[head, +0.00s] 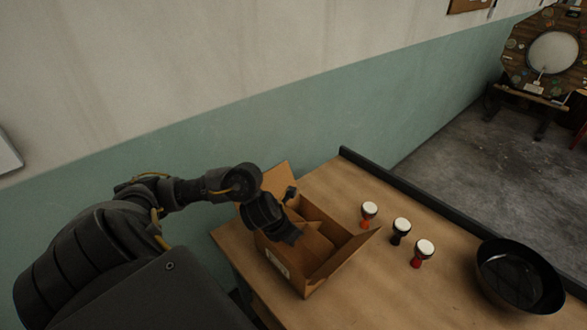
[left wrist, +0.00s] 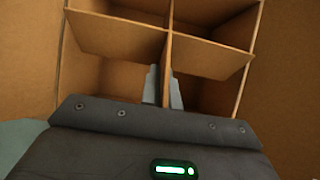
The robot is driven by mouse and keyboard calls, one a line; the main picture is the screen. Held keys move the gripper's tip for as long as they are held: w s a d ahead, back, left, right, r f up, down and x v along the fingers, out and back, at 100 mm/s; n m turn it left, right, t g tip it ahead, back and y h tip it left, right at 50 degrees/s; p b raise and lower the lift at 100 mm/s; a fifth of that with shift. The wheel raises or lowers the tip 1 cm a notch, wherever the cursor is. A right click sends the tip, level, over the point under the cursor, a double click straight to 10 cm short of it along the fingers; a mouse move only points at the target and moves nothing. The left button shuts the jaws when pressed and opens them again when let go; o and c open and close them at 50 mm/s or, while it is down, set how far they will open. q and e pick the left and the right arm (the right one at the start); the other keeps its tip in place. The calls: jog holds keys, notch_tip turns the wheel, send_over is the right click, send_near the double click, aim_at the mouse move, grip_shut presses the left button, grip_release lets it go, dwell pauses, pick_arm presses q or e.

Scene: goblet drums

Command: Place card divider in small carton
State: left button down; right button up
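The small carton (head: 316,280) is an open brown cardboard box with raised flaps, on the wooden table in the head view. The brown card divider (left wrist: 110,35) has crossing panels and stands inside the carton walls in the left wrist view. Part of it (head: 311,226) shows inside the carton in the head view. My left gripper (left wrist: 164,88) reaches down into the carton from above. Its two fingers lie on either side of one upright divider panel, close against it. Whether the divider rests on the carton floor is hard to tell. My right gripper is not in view.
Three small goblet drums with white heads, orange (head: 368,213), black (head: 400,230) and red (head: 422,252), stand right of the carton. A black bowl-like pan (head: 519,275) sits at the table's right. A dark raised edge (head: 400,184) runs along the back.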

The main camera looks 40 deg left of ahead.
pick_arm(q)
notch_tip(320, 180, down, 4)
jog(key=shift+r+b, duration=0.1)
jog(key=shift+b, duration=0.55)
jog(key=shift+w+f, duration=0.1)
jog(key=shift+f, duration=0.15)
jog(key=shift+r, duration=0.1)
jog(key=c, duration=1.6)
grip_release()
jog(key=shift+c, duration=0.2)
